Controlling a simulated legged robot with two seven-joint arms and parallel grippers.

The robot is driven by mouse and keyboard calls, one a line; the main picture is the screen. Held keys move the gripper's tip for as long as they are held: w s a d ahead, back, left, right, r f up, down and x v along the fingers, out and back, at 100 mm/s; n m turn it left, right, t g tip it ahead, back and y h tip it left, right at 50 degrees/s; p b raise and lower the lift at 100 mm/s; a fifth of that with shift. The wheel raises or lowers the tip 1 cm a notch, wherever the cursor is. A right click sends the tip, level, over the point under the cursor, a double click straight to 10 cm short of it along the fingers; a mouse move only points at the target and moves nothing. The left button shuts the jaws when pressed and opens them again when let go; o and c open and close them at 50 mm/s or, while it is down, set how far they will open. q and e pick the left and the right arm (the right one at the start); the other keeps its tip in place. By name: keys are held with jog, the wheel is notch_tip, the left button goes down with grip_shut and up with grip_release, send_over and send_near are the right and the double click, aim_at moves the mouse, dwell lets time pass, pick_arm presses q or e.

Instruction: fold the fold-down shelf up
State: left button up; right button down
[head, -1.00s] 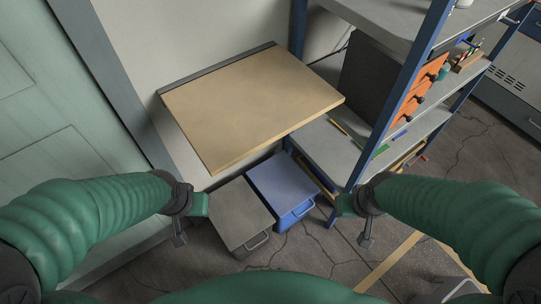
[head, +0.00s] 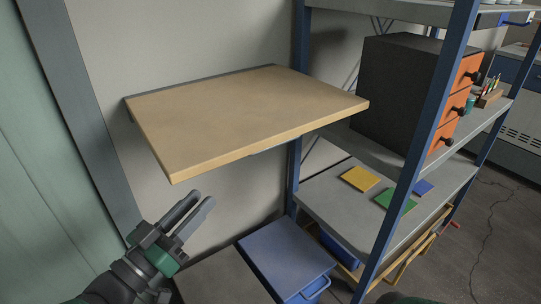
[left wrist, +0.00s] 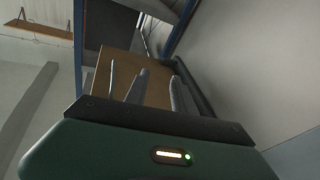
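The fold-down shelf (head: 245,110) is a tan wooden board standing out flat from the wall, its grey hinge strip along the back edge. A bit of blue-grey metal shows under its front edge. My left gripper (head: 198,198) is below the shelf's front left corner, apart from it, its two fingers pointing up and right with a narrow gap between them. It is open and empty. In the left wrist view its fingers (left wrist: 160,88) stand before a brown surface, apparently the shelf's underside. My right gripper is not in view.
A blue-post rack (head: 440,120) stands right of the shelf, holding a dark cabinet with orange drawers (head: 400,90). A blue drawer box (head: 285,255) and a grey one (head: 215,280) stand below. A green door (head: 35,190) is at left.

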aim_at(271, 146)
pick_arm(q)
jog(key=s+d+r+m+g+h, duration=0.3)
jog(key=s+r+h, duration=0.2)
jog(key=s+h, duration=0.1)
jog(key=shift+t, duration=0.3)
jog(key=x, duration=0.5)
jog(key=p+x, duration=0.1)
jog(key=x, duration=0.4)
jog(key=w+f+x, duration=0.1)
jog(key=x, duration=0.4)
jog(key=shift+w+d+r+p, duration=0.1)
jog(key=shift+w+d+p, duration=0.1)
jog(key=shift+p, duration=0.2)
jog(key=shift+w+d+r, duration=0.2)
jog(key=shift+d+r, duration=0.05)
grip_shut()
